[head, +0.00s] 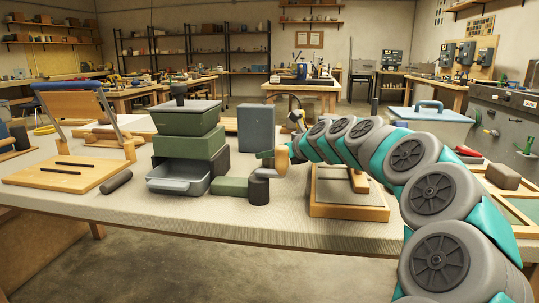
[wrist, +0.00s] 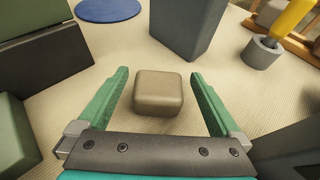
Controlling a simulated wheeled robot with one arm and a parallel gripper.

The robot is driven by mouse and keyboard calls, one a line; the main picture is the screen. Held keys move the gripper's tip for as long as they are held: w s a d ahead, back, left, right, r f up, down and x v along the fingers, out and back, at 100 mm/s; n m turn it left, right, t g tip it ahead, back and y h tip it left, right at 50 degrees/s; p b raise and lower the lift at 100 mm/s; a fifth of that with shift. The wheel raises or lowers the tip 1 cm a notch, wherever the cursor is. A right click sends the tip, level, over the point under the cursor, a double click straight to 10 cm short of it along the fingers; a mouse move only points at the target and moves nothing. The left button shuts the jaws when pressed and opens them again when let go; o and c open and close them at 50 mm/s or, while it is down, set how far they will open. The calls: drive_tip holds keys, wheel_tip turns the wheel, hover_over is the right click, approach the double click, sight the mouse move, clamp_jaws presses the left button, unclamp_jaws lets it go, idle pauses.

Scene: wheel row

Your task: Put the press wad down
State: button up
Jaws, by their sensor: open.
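A tan, rounded block (wrist: 159,91), which looks like the press wad, rests on the pale table between the fingers of my gripper (wrist: 160,88) in the wrist view. The green fingers are open, with a gap on either side of the block. In the head view my gripper (head: 268,156) is low over the table, behind a dark cylinder (head: 259,189) and right of the green stacked boxes. I cannot make out the block there. A wooden-based press (head: 348,211) stands to the right of my gripper, partly hidden by my arm.
A tall grey box (wrist: 172,22) stands just beyond the block. A grey cup (wrist: 262,52) with a yellow-handled tool is at the upper right. A blue disc (wrist: 108,9) lies further back. Green boxes (head: 190,146) stand left, with a low green block (head: 229,187) in front.

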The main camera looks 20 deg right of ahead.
drive_tip(key=v, duration=0.8)
drive_tip(key=shift+s+r, duration=0.15)
drive_tip(key=shift+s, duration=0.1)
